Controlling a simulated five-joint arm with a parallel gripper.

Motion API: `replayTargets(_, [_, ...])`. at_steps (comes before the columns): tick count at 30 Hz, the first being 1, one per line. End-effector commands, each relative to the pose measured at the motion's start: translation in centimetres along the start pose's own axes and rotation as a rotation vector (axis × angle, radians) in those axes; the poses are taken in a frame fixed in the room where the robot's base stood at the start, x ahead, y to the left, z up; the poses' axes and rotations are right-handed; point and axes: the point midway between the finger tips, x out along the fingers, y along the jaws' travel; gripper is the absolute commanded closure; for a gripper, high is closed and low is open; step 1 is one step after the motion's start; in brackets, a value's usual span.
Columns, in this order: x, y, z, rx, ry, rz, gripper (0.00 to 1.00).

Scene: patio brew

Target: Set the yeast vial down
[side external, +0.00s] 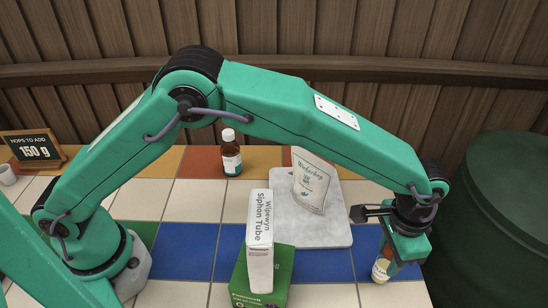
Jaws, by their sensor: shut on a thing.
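The yeast vial (381,269), small with a pale label, is at the right of the side external view, by the blue and white tiles. My gripper (396,250) points down above it and is shut on it. The green jaw hides the vial's upper part. I cannot tell whether its base touches the tiles or hangs just above them.
A marble board (327,229) bears a white Hop pouch (313,181). A brown bottle (231,158) and hops sign (35,147) are farther back. A dark green barrel (500,220) stands right.

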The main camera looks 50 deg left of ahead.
Motion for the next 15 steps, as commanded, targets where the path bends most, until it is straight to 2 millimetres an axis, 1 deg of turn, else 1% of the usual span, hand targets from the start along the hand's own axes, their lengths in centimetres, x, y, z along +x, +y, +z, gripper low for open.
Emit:
replayTargets(14, [0.51, 0.01, -0.04, 0.000, 0.002, 0.000, 0.88])
replayTargets(15, [0.51, 0.01, -0.04, 0.000, 0.002, 0.000, 0.59])
